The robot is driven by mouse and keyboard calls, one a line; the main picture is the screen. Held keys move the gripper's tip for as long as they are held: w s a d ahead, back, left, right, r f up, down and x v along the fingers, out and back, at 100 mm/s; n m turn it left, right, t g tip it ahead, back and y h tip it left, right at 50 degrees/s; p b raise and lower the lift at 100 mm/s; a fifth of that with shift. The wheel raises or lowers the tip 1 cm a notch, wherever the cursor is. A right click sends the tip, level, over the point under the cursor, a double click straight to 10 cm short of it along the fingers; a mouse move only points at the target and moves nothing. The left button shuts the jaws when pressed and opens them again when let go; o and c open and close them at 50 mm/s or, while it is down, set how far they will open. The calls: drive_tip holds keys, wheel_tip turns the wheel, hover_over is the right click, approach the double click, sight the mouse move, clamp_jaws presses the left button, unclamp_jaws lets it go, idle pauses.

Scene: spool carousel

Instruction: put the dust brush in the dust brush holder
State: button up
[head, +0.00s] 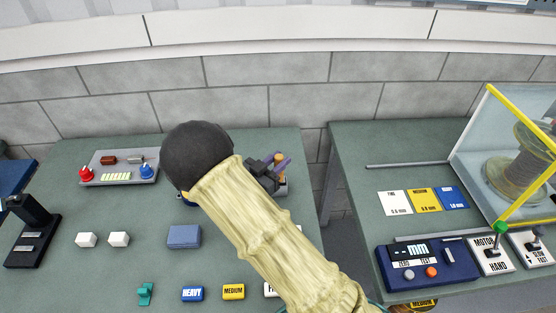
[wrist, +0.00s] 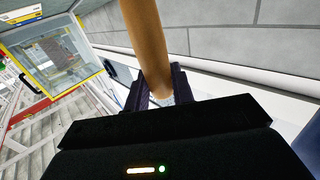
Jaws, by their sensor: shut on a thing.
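The dust brush shows in the wrist view as a plain orange-brown handle (wrist: 143,40), running up out of the top of the frame. My gripper (wrist: 160,88) is shut on it, with one dark finger on each side. Its bristle end cannot be made out. In the head view my gripper (head: 271,169) is a small dark shape with purplish fingers, partly hidden by my arm, and a bit of orange shows beside it. A grey edge shows just below it, partly hidden. I cannot tell whether this is the dust brush holder, and no other holder is clear.
A grey tray (head: 120,180) with red and blue knobs stands at the back left. White blocks (head: 118,239), a blue block (head: 184,237) and labelled tiles (head: 233,292) lie on the left bench. A gap separates the right bench, with its control box (head: 427,267) and yellow-framed spool enclosure (head: 490,150).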

drive_tip(key=shift+a+f, duration=0.1)
drive_tip(key=shift+f, duration=0.1)
drive_tip(key=o, duration=1)
drive_tip(key=shift+r, duration=0.15)
drive_tip(key=b+v, duration=0.2)
drive_tip(key=v, duration=1)
